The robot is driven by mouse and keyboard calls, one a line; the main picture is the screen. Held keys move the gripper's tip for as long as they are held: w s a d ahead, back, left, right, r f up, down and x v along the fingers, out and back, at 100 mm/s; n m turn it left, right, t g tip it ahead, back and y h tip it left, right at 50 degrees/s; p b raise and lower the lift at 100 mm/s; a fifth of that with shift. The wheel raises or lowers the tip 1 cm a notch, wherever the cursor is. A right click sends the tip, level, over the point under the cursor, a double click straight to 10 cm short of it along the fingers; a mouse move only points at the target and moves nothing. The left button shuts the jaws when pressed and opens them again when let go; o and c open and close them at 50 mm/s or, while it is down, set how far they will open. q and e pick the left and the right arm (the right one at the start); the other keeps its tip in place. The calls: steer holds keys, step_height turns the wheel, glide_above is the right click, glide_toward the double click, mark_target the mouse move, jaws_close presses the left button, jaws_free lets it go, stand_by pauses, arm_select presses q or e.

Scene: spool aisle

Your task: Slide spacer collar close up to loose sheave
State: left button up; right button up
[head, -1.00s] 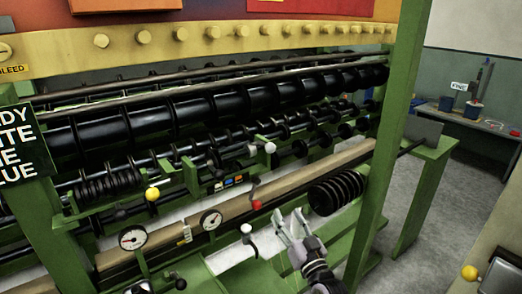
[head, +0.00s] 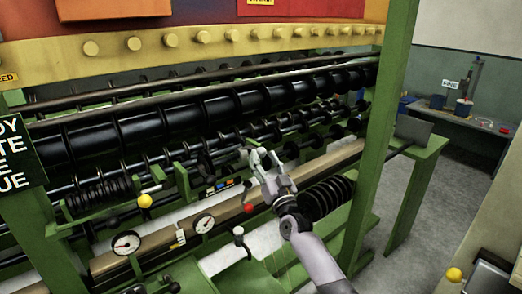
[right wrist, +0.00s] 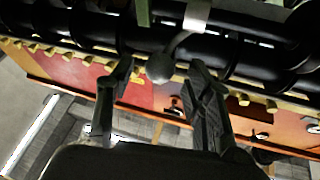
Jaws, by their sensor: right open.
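Shafts carrying black discs (head: 290,151) run across the green machine frame. I cannot tell which of them is the loose sheave or which is the spacer collar. My right gripper (head: 262,156) is open in front of the lower shafts, its fingers pointing up toward them. In the right wrist view, a grey ball knob (right wrist: 159,68) on a curved metal lever (right wrist: 185,38) shows between the open fingers (right wrist: 160,85). The fingers look apart from the knob. In the head view, the gripper largely hides the knob. My left gripper is not in view.
A yellow ball knob (head: 145,201), two round gauges (head: 126,243) and a red knob (head: 248,209) sit along the front. A black ribbed roll (head: 329,195) lies behind my right arm. A green post (head: 382,120) stands to the right.

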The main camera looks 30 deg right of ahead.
mark_target(261, 152)
steer(key=shift+x, duration=1.5)
jaws_close()
